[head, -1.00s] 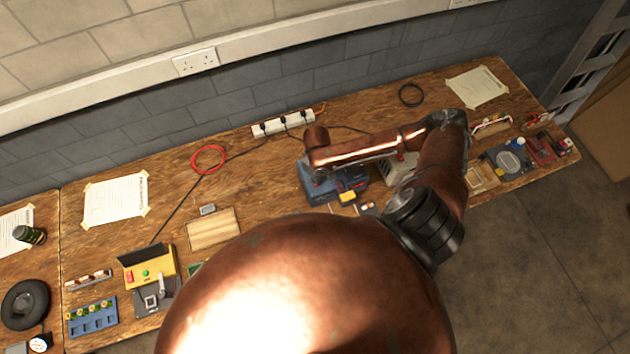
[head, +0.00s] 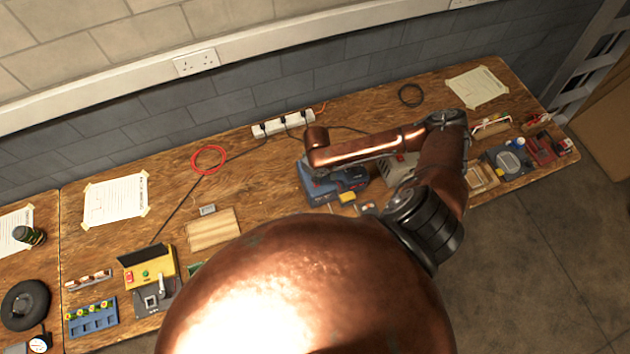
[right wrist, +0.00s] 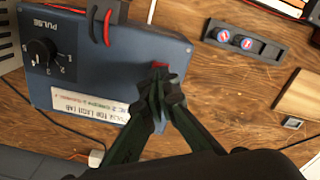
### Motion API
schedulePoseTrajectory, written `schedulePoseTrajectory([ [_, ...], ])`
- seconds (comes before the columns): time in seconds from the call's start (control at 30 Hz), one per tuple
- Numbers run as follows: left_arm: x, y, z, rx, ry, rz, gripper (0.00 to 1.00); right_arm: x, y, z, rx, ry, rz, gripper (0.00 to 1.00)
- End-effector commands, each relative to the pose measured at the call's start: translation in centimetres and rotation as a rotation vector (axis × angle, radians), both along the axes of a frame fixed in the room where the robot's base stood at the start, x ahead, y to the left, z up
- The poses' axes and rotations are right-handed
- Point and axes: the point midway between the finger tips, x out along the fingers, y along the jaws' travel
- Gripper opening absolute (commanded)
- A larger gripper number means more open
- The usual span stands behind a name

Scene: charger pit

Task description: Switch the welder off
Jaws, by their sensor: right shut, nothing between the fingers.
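The welder is a blue box (right wrist: 75,70) in the right wrist view, with a black dial (right wrist: 42,50) marked PULSE and a white label (right wrist: 90,103). A small red part (right wrist: 160,66), apparently its switch, shows near the box's edge, partly covered by my fingertips; its position cannot be told. My right gripper (right wrist: 160,88) is shut and empty, its tips at or just over the red part; contact cannot be told. In the head view the welder (head: 313,190) lies under my right wrist, partly hidden. My left gripper is not in view.
Black and red bent leads (right wrist: 100,25) cross the welder's upper edge. A dark holder with two round red-and-blue pieces (right wrist: 235,39) lies beside it. A wooden block (right wrist: 300,95) is at the right. A power strip (head: 283,123) and a red cable coil (head: 208,160) lie behind.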

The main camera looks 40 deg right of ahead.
Motion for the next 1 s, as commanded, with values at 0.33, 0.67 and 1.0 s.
schedulePoseTrajectory([
  [0.33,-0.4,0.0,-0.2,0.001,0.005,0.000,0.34,0.0,0.0,-0.4,0.000,0.000,-0.001,0.00],
  [0.67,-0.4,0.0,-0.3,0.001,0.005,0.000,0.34,0.0,0.0,-0.9,0.000,0.001,-0.001,0.00],
  [1.0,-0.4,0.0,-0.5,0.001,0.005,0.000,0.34,0.0,0.0,-1.3,0.000,0.001,-0.001,0.00],
])
